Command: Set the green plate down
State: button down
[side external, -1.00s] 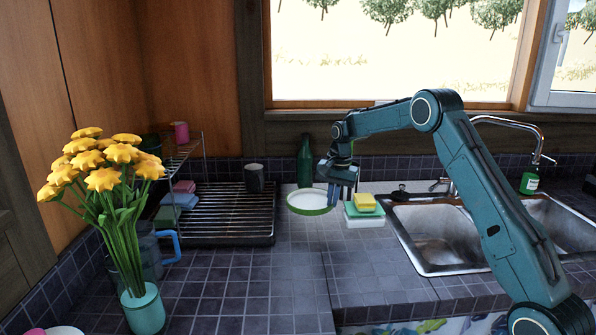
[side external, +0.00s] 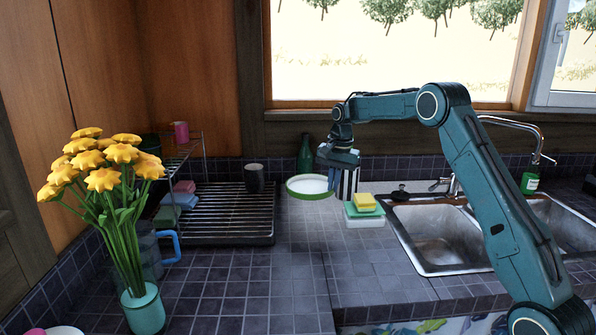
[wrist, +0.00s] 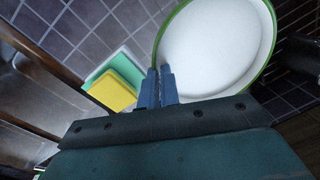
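The green plate (side external: 310,187), white inside with a green rim, is in the air above the counter, near the right side of the drying rack. It also shows in the wrist view (wrist: 218,45), partly cut off by the top edge. My gripper (side external: 333,172) is at the plate's right edge in the side view. In the wrist view its two blue fingers (wrist: 161,84) are close together at the plate's rim, pinching it. The plate's underside and its exact height above the counter cannot be seen.
A yellow sponge (side external: 364,201) sits on a green and white stack right of the plate. The drying rack (side external: 225,232) holds a dark cup (side external: 254,178). A green bottle (side external: 305,153) stands behind.

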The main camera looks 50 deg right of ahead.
aim_at(258, 228)
jog(key=shift+w+a, duration=0.1)
jog(key=w+a, duration=0.2)
jog(key=a, duration=0.1)
jog(key=w+a+m, duration=0.1)
jog(key=w+a, duration=0.1)
jog(key=w+a+m, duration=0.1)
jog(key=w+a, duration=0.1)
jog(key=a, duration=0.1)
jog(key=shift+w+a+r, duration=0.1)
jog(key=shift+a+r, duration=0.25)
jog(key=shift+r, duration=0.05)
jog(key=w+a+m, duration=0.3)
jog(key=w+a, duration=0.1)
jog(key=a, duration=0.7)
jog(key=shift+w+f, duration=0.1)
jog(key=shift+f, duration=3.5)
jog(key=shift+f, duration=0.1)
jog(key=c, duration=1.6)
grip_release()
jog(key=shift+f, duration=0.1)
jog(key=shift+s+r, duration=0.25)
jog(key=shift+r, duration=1.8)
jog(key=shift+s+r, duration=0.2)
jog(key=shift+r, duration=1.9)
jog(key=shift+s+r, duration=0.25)
jog(key=shift+r, duration=1.8)
